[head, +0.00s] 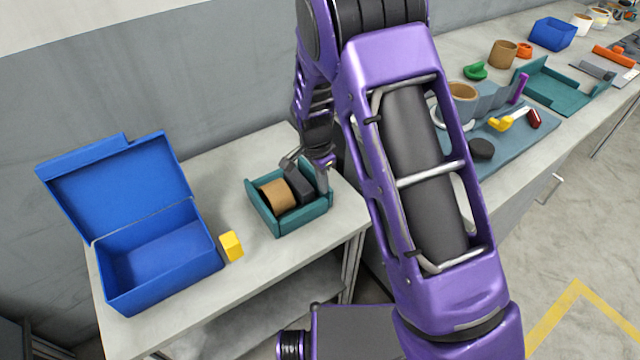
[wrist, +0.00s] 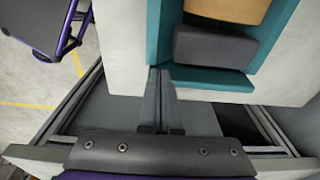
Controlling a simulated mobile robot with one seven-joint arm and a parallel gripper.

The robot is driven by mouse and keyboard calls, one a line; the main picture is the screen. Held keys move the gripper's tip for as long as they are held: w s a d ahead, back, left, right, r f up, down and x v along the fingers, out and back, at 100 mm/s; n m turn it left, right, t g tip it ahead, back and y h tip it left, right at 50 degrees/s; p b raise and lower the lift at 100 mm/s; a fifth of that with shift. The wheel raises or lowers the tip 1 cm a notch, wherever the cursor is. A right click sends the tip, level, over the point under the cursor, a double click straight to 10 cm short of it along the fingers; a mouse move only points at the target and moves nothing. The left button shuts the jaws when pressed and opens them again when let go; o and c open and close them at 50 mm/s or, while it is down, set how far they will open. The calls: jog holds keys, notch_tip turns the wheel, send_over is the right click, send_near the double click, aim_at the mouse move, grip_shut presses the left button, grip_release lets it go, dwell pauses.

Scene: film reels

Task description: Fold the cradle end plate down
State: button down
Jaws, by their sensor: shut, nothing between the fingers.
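The teal cradle (head: 304,223) sits on the grey side table, holding a tan roll (head: 276,196) and a dark grey block (head: 298,184). My gripper (head: 326,168) reaches down at the cradle's right end. In the wrist view, its shut, empty fingers (wrist: 159,78) are by a corner of the cradle's teal end (wrist: 212,80). The dark block (wrist: 214,48) lies between that end and the tan roll (wrist: 228,8). I cannot tell whether the fingers touch the teal end. My wrist partly hides that end in the head view.
A blue box (head: 165,268) with its lid open stands to the left, with a yellow block (head: 231,246) beside it. My arm crosses the middle of the head view. The long bench at right holds another teal tray (head: 570,92), a cup (head: 504,53) and several small items.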

jog(key=shift+w+d, duration=0.35)
jog(key=shift+d, duration=0.2)
jog(key=shift+w+d, duration=0.35)
jog(key=shift+d, duration=0.2)
jog(key=shift+a, duration=0.1)
jog(key=shift+s+a, duration=0.65)
jog(key=shift+a, duration=0.25)
jog(key=shift+r, duration=0.1)
notch_tip(320, 180, up, 6)
jog(key=p, duration=0.3)
